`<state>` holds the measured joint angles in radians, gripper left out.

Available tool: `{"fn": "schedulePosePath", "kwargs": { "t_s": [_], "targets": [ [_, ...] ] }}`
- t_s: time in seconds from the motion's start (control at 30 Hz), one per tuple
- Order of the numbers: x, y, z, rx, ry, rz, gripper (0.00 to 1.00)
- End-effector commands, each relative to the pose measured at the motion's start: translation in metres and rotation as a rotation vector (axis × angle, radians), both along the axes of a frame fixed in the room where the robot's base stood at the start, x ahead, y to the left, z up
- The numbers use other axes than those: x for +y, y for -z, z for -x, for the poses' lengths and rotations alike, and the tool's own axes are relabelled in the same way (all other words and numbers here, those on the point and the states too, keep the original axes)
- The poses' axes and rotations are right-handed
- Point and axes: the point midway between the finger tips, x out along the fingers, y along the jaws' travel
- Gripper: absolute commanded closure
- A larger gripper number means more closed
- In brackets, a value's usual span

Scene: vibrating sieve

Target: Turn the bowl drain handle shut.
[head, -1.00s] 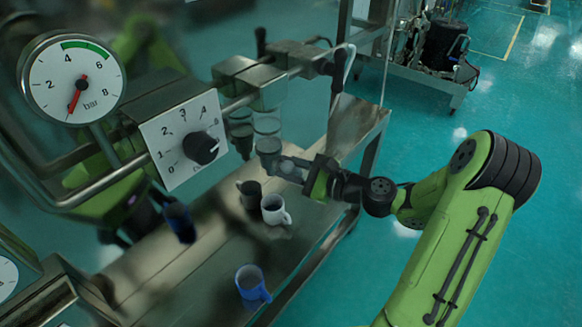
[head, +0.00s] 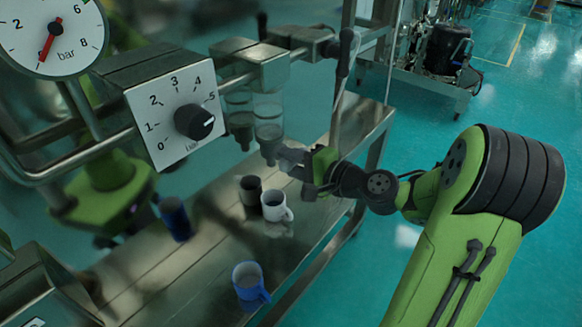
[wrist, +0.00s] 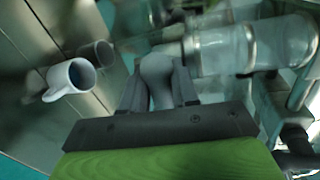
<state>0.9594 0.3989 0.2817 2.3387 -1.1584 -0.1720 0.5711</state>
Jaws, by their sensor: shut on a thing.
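Two clear bowls hang under the metal filter bodies in the head view, a left one (head: 238,108) and a right one (head: 267,110). My gripper (head: 300,163) is at the bottom of the right bowl. In the wrist view the two dark fingers (wrist: 158,88) are closed on a grey drain handle (wrist: 156,68), one on each side of it. The clear right bowl (wrist: 222,48) lies just beyond it. The handle is largely hidden by my gripper in the head view, and its exact angle is hard to tell.
A white mug (head: 277,206), a dark mug (head: 250,190) and blue mugs (head: 248,282) stand on the metal bench (head: 215,285) below. A panel with a black dial knob (head: 194,122) and a pressure gauge (head: 52,38) are at left. Open floor (head: 420,130) lies at right.

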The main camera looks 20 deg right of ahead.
Motion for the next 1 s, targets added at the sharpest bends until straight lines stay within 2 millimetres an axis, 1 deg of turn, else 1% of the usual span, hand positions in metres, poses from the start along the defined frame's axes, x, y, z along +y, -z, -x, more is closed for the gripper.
{"fn": "schedulePosePath", "kwargs": {
  "t_s": [0.03, 0.3, 0.8, 0.83, 0.9, 0.93, 1.0],
  "targets": [
    [0.0008, 0.003, 0.0004, -0.01, -0.003, 0.021, 1.0],
    [0.0003, 0.003, 0.0004, -0.048, -0.001, 0.09, 1.0],
    [0.0, 0.0028, 0.0004, -0.053, -0.001, 0.104, 1.0],
    [-0.0001, 0.0029, 0.0005, -0.053, -0.001, 0.104, 0.68],
    [-0.0002, 0.0028, 0.0004, -0.053, 0.0, 0.104, 0.57],
    [-0.0001, 0.0027, 0.0005, -0.054, 0.0, 0.103, 0.53],
    [-0.0001, 0.0024, 0.0004, -0.055, -0.001, 0.103, 0.53]
  ]
}}
